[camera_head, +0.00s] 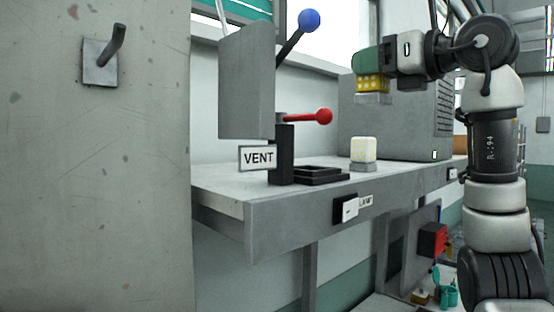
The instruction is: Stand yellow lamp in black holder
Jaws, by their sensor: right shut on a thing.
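The yellow lamp (370,83) is a small block with a dotted yellow face and a grey base. My right gripper (367,63) is shut on its upper part and holds it upright in the air above the bench. The black holder (317,182) is a low, square, open frame on the bench, left of the lamp and well below it. The inside of the holder looks empty. The fingertips are small and hard to make out around the lamp. My left gripper is not in view.
A pale whitish-yellow lamp (363,149) stands on the grey bench (225,184), right of the holder. A black post with a VENT sign (257,157) and a red-knobbed lever (323,116) rises close behind the holder. A grey cabinet (412,125) stands behind.

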